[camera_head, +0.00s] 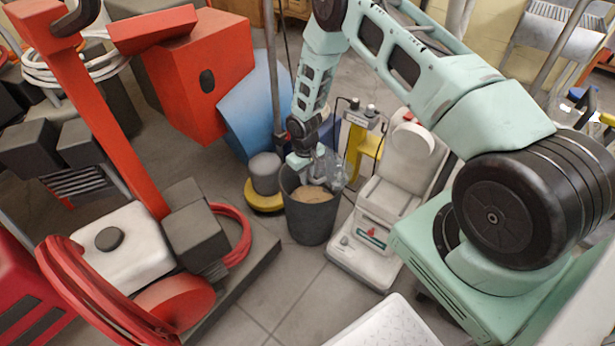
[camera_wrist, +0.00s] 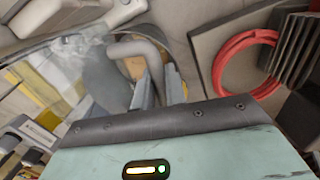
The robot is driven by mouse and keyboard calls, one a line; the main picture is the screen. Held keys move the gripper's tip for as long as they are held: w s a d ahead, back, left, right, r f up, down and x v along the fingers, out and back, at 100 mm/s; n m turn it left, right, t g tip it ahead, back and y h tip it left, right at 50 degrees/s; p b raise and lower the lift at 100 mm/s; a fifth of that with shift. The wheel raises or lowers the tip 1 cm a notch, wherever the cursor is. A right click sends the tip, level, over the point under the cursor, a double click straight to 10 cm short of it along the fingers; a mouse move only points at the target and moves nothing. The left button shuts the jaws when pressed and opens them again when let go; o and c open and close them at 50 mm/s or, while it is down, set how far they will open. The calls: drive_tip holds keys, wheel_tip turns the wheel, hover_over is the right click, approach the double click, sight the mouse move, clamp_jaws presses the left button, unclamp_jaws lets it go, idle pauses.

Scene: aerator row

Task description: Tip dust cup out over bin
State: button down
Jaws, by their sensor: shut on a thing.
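The clear dust cup (camera_head: 333,172) is in my gripper (camera_head: 316,158), just above the dark round bin (camera_head: 311,220). The bin stands on the floor with tan material (camera_head: 311,195) inside. In the wrist view, my gripper's fingers (camera_wrist: 147,92) are shut on the cup's grey curved handle (camera_wrist: 140,47). The clear cup wall (camera_wrist: 45,95) fills the left of that view, with a cloudy grey patch (camera_wrist: 88,48) in it. The cup is small in the head view, and I cannot tell its exact tilt or how much dust it holds.
A white upright vacuum (camera_head: 380,215) stands close right of the bin. A grey and yellow floor machine (camera_head: 264,180) stands close left. A red machine (camera_head: 165,255) with a coiled red hose fills the left front. Floor in front of the bin is clear.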

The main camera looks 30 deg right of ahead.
drive_tip(key=shift+w+g+b, duration=0.2)
drive_tip(key=shift+g+b, duration=0.25)
drive_tip(key=shift+g, duration=0.25)
drive_tip(key=shift+w+f+g+b, duration=0.2)
drive_tip(key=shift+g+b, duration=0.2)
drive_tip(key=shift+b, duration=0.25)
drive_tip(key=g+b, duration=0.1)
drive_tip(key=b, duration=0.1)
drive_tip(key=g+b, duration=0.1)
drive_tip(key=shift+w+a+f+h+b, duration=0.15)
drive_tip(key=shift+w+f+h+b, duration=0.05)
drive_tip(key=shift+w+h+b, duration=0.2)
drive_tip(key=shift+w+g+b, duration=0.25)
drive_tip(key=shift+g+b, duration=0.55)
drive_tip(key=shift+b, duration=0.45)
drive_tip(key=shift+w+r+g+b, duration=0.1)
drive_tip(key=shift+r+g+b, duration=0.15)
drive_tip(key=shift+g+b, duration=0.25)
drive_tip(key=shift+r, duration=0.1)
